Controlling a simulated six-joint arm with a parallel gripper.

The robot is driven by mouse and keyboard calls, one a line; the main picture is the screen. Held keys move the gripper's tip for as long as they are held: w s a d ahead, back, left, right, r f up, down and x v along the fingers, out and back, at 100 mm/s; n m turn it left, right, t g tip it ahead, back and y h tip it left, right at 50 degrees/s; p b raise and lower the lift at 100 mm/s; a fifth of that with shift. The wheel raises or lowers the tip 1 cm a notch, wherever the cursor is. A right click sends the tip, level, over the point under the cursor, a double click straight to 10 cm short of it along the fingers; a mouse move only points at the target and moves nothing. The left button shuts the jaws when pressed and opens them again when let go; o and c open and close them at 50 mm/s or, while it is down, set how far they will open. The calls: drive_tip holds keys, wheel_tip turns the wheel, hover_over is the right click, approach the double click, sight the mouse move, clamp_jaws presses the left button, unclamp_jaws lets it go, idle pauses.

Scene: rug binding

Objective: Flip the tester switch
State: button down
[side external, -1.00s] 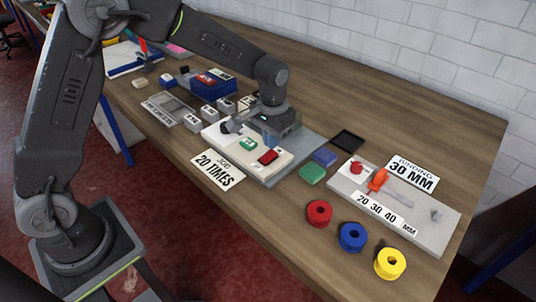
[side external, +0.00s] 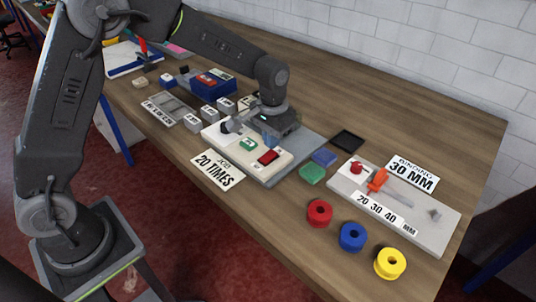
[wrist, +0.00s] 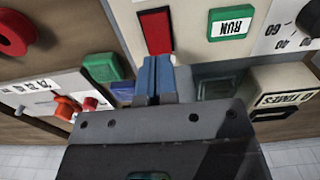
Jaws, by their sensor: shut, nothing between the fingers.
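The tester is a cream box (side external: 222,141) on a grey plate, with a red switch (side external: 268,156), a green RUN button (side external: 247,143) and a dark dial (side external: 232,126). In the wrist view the red switch (wrist: 155,32) lies just beyond my gripper's fingertips (wrist: 154,62); the RUN button (wrist: 231,23) is to its right. My gripper (side external: 269,142) has blue fingers, pressed together and empty. It is over the box's back edge, behind the switch. I cannot tell whether the fingertips touch the switch or which way it is tipped.
Green (side external: 312,173) and blue (side external: 324,157) blocks sit right of the tester. Further right are a grey binding board (side external: 425,238) and red (side external: 319,212), blue (side external: 351,237) and yellow (side external: 390,263) rolls. A "20 TIMES" card (side external: 217,171) lies in front. Small boxes stand left.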

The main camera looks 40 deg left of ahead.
sight(272, 152)
drive_tip(key=shift+f, duration=1.35)
idle(0.8)
drive_tip(key=shift+r, duration=3.55)
drive_tip(key=s+a+r+t, duration=0.35)
drive_tip(key=s+r, duration=0.85)
drive_tip(key=s, duration=0.4)
drive_tip(key=s+f+t, duration=0.1)
drive_tip(key=s+t, duration=0.1)
drive_tip(key=s, duration=0.7)
drive_tip(key=shift+a, duration=0.3)
